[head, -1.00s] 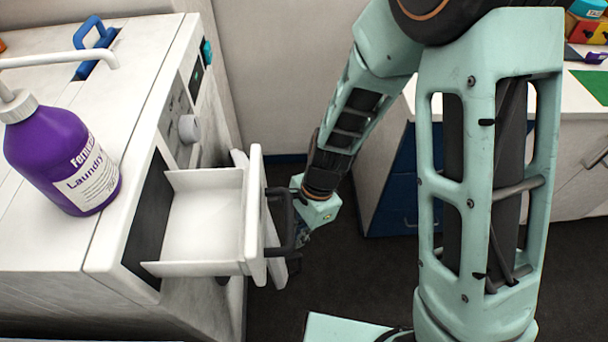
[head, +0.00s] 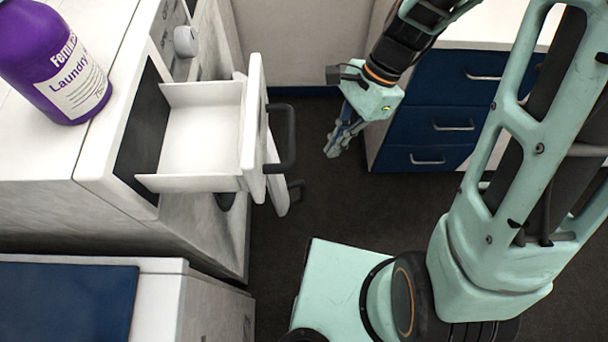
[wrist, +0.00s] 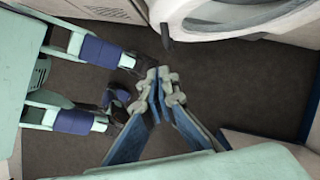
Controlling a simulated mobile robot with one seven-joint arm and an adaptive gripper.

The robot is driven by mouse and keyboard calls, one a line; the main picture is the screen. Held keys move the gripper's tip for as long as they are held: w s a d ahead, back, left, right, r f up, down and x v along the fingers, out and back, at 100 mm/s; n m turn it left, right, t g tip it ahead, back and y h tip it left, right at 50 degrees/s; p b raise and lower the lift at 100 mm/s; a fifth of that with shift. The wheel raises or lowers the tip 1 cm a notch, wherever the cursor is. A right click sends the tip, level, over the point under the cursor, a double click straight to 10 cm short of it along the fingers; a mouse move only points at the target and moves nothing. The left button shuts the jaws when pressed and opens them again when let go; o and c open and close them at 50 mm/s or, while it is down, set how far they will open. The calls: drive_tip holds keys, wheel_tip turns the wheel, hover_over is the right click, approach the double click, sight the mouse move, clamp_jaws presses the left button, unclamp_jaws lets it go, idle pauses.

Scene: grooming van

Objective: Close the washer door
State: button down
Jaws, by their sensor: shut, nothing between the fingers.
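The washer (head: 120,140) stands at the left with its drawer (head: 205,130) pulled out. The washer door (head: 275,178) is open, a white edge-on panel below and beside the drawer front, with a dark handle (head: 296,188). Most of it is hidden by the drawer. In the wrist view the round white door (wrist: 225,20) is at the top, with a dark handle (wrist: 165,36) hanging near it. My gripper (head: 334,150) is shut and empty, to the right of the door and clear of it. Its fingertips meet in the wrist view (wrist: 163,85).
The open drawer's dark handle (head: 285,140) juts into the aisle. A purple laundry bottle (head: 55,65) stands on the washer top. A blue-fronted cabinet (head: 430,110) is behind my gripper. Dark floor (head: 315,205) lies free between washer and cabinet.

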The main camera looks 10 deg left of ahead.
sight(288, 190)
drive_tip(key=s+a+f+y+b, duration=0.1)
drive_tip(key=s+a+f+b, duration=0.1)
drive_tip(key=f+b, duration=0.1)
drive_tip(key=s+a+f+g+y+b, duration=0.1)
drive_tip(key=a+f+b, duration=0.1)
drive_tip(key=f+b, duration=0.1)
drive_tip(key=s+a+f+m+y+b, duration=0.1)
drive_tip(key=s+a+f+y+b, duration=0.1)
drive_tip(key=f+b, duration=0.1)
drive_tip(key=shift+s+a+f+b, duration=0.1)
drive_tip(key=shift+s+a+b, duration=0.05)
drive_tip(key=shift+s+b, duration=0.15)
idle(0.4)
